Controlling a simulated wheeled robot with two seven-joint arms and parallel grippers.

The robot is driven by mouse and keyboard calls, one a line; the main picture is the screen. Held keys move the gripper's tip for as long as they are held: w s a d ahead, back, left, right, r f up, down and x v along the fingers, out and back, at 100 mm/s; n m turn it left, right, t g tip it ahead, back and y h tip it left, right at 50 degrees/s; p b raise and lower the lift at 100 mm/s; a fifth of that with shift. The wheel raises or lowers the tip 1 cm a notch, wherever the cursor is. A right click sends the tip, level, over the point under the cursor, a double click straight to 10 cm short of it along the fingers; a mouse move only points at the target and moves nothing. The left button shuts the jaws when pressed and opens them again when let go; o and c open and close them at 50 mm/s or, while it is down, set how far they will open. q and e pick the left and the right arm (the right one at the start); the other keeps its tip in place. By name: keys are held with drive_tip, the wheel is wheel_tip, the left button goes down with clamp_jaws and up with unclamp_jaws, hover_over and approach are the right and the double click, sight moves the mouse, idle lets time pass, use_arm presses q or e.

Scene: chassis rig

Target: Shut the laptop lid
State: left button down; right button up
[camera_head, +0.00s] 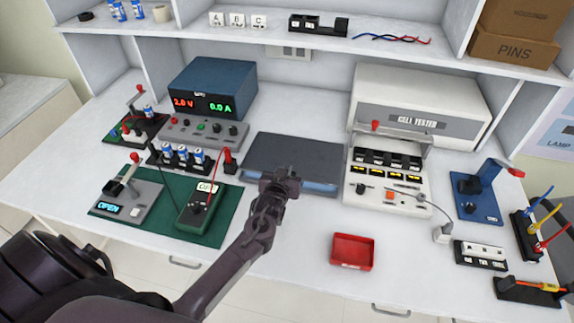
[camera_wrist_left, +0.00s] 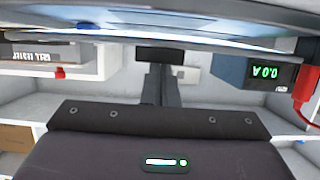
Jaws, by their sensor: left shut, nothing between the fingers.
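The laptop (camera_head: 293,152) sits in the middle of the bench. Its dark lid is folded down low over the base, and a bluish strip shows along the front edge, so a small gap may remain; I cannot tell how wide. My left gripper (camera_head: 280,181) is shut and empty at the laptop's front edge, hiding part of it. In the left wrist view the laptop (camera_wrist_left: 200,40) spans the top as a blurred band, close to the fingertips (camera_wrist_left: 160,56). I cannot tell whether they touch it. My right gripper is not in view.
A green mat (camera_head: 150,224) with switch boxes lies left of the laptop, and a power supply (camera_head: 212,85) stands behind it. A cell tester (camera_head: 409,100) stands to the right. A red tray (camera_head: 352,251) sits front right, with clear bench around it.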

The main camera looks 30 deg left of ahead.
use_arm(q)
drive_tip(key=shift+s+f, duration=0.1)
drive_tip(key=shift+f, duration=0.25)
idle(0.3)
